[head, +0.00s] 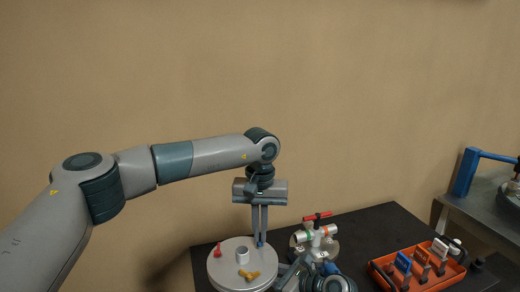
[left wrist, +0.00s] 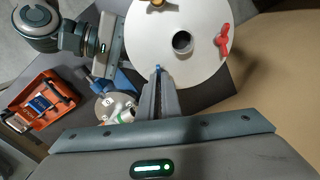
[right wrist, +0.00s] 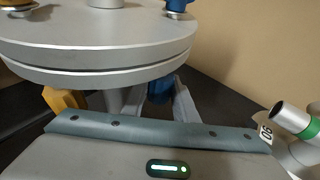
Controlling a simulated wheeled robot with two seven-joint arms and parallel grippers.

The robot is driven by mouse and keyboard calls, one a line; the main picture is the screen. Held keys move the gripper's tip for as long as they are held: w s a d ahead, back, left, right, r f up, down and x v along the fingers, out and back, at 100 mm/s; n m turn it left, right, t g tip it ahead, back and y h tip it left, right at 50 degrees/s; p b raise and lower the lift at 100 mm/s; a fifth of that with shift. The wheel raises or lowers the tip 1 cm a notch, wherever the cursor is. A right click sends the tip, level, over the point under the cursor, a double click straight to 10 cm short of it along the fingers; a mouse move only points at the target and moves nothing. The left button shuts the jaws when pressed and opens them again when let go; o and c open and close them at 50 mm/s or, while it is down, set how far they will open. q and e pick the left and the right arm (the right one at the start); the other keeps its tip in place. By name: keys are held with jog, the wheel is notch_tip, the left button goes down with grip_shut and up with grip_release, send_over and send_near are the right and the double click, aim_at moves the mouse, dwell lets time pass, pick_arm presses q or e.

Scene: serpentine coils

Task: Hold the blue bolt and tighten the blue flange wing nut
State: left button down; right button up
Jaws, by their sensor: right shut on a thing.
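A round grey plate (head: 228,277) carries a blue flange wing nut (right wrist: 178,6) near its rim. The blue bolt (right wrist: 160,90) shows below the plate, under that nut. My right gripper (right wrist: 157,104) is shut on the bolt from below. My left gripper (head: 260,240) points straight down over the blue wing nut, its fingertips at the nut. In the left wrist view the narrow fingers (left wrist: 159,75) mostly hide the nut, and a bit of blue shows at their tips. Whether they press on it I cannot tell.
A red wing nut (head: 218,251), a yellow wing nut (head: 248,275) and a grey tube (head: 242,255) stand on the plate. A pipe fitting with a red handle (head: 318,216) stands behind right. An orange tray (head: 418,268) of parts lies further right on the dark table (head: 375,225).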

pick_arm(q)
jog(key=shift+m, duration=0.5)
jog(key=m, duration=0.4)
jog(key=shift+r, duration=0.1)
jog(key=c, duration=2)
grip_release()
jog(key=shift+r, duration=0.1)
jog(key=shift+r, duration=2.1)
jog(key=n, duration=0.3)
jog(key=shift+n, duration=0.9)
